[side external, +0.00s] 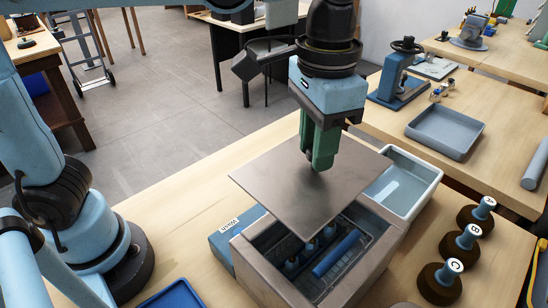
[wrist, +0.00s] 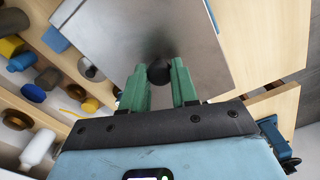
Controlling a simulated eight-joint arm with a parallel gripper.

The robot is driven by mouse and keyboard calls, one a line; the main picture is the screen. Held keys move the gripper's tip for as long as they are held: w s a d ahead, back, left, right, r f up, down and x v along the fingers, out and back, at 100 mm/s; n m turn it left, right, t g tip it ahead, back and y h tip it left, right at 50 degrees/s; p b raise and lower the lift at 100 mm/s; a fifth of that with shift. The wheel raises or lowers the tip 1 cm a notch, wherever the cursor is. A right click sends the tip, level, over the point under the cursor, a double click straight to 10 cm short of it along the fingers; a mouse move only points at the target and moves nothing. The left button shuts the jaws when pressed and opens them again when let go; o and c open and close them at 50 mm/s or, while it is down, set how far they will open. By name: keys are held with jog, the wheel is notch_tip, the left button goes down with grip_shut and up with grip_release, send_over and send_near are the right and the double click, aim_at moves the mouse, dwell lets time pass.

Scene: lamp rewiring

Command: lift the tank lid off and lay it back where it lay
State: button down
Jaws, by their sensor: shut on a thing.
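The tank lid (side external: 275,185) is a flat grey-brown metal plate, held up above the tank (side external: 262,264). A gap shows between the lid and the tank's rim at the front, and the tank's inside is open to view there. My gripper (side external: 319,166) points down with its green fingers at the middle of the lid. In the wrist view my gripper (wrist: 158,73) is shut on the lid's dark round knob (wrist: 158,72), and the grey plate (wrist: 140,32) spreads beyond the fingers. The tank's far part is hidden under the lid.
Blue cylinders (side external: 337,254) lie inside the tank. A white-rimmed basin (side external: 428,175) stands at the tank's far right, and a labelled blue box (side external: 228,236) on its left. Lettered dark spools (side external: 440,282) line the right side. Bare tabletop (side external: 185,200) shows to the left.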

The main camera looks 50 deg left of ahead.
jog(key=shift+s+a+f, duration=0.45)
jog(key=shift+a+f, duration=2.1)
jog(key=shift+a, duration=1.25)
jog(key=shift+s+a+f, duration=0.45)
jog(key=shift+a+f, duration=2.05)
jog(key=shift+a, duration=1.35)
jog(key=shift+s+a+f, duration=0.45)
jog(key=shift+a+f, duration=2.1)
jog(key=shift+a, duration=1.25)
jog(key=shift+f, duration=0.15)
jog(key=shift+f, duration=1.9)
jog(key=shift+f, duration=0.25)
jog(key=c, duration=0.8)
grip_release()
jog(key=shift+r, duration=0.1)
